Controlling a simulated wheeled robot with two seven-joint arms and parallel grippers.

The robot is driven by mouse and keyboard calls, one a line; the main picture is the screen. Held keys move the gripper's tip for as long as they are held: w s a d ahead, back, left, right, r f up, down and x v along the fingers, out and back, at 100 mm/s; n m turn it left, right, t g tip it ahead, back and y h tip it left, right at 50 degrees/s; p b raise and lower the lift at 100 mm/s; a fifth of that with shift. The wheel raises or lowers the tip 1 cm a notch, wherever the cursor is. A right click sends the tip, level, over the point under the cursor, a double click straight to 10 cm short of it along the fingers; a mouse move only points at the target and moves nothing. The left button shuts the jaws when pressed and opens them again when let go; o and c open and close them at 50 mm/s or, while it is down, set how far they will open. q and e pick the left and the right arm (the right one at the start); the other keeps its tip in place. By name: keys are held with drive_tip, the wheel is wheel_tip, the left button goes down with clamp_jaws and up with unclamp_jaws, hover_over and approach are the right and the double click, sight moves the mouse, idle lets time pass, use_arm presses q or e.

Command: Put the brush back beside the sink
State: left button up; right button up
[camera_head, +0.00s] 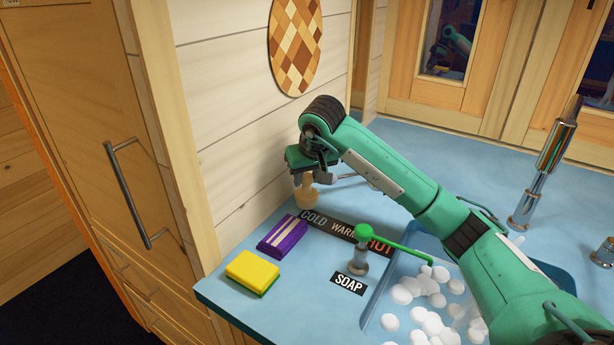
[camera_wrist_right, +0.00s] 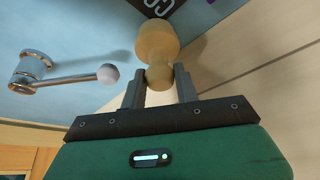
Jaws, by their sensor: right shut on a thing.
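The brush is a small pale wooden piece with a rounded head (camera_head: 307,196), at the back of the blue counter close to the plank wall. My right gripper (camera_head: 305,178) is shut on its narrow neck from above. In the right wrist view the brush (camera_wrist_right: 157,42) sits between the two dark fingers (camera_wrist_right: 159,85), its wide head beyond their tips. I cannot tell whether its underside touches the counter. The sink (camera_head: 371,309) is a blue basin with white suds at the lower right, partly hidden by my right arm. My left gripper is out of view.
A purple packet (camera_head: 283,236) and a yellow sponge (camera_head: 252,273) lie at the counter's left. A COLD-WARM-HOT strip (camera_head: 329,225) is just in front of the brush. A green-handled soap pump (camera_head: 359,258) stands by the sink. A ball-ended lever (camera_wrist_right: 75,78) is near the gripper.

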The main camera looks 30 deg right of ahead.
drive_tip(key=shift+f, duration=0.2)
drive_tip(key=o, duration=0.9)
drive_tip(key=shift+o, duration=0.2)
drive_tip(key=shift+r, duration=0.2)
drive_tip(key=v, duration=1.2)
